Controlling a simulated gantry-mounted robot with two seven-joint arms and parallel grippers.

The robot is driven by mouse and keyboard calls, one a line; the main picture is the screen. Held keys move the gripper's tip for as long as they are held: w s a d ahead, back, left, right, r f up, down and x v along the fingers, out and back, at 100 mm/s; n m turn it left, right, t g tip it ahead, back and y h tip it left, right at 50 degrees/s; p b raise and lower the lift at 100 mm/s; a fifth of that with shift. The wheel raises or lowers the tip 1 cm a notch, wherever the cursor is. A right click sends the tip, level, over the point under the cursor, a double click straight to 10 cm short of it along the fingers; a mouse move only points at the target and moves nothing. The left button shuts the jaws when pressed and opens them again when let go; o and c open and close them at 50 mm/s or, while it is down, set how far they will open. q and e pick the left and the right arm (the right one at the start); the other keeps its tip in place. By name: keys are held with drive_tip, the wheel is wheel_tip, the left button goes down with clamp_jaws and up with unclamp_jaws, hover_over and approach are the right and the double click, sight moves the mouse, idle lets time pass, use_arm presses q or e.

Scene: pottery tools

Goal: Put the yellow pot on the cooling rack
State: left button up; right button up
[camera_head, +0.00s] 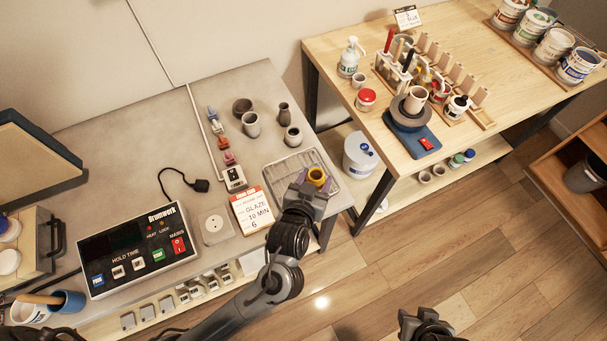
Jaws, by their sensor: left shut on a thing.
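The small yellow pot (317,177) is between the fingers of my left gripper (314,184), which is shut on it. The pot looks upright, its dark opening facing up. It is over the front right part of the wire cooling rack (289,161) on the grey table. I cannot tell whether its base touches the wires, as the gripper hides its lower part. My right gripper (425,322) is at the bottom edge, away from both tables and partly cut off. Its jaw state is unclear.
Several grey and brown pots (251,125) stand behind the rack. A wooden table (460,40) with a pottery wheel and tools is to the right. Open floor (400,260) lies in front.

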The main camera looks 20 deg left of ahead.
use_arm(q)
drive_tip(key=w+a+f, duration=0.1)
drive_tip(key=a, duration=0.1)
drive_tip(key=w+a+f+b, duration=0.1)
drive_tip(key=w+a+f, duration=0.2)
drive_tip(key=w+a, duration=0.1)
drive_tip(key=shift+f, duration=0.25)
drive_tip(key=shift+f+b, duration=0.5)
drive_tip(key=shift+f, duration=1.5)
drive_tip(key=shift+f, duration=0.1)
drive_tip(key=o, duration=1.1)
drive_tip(key=shift+c, duration=0.2)
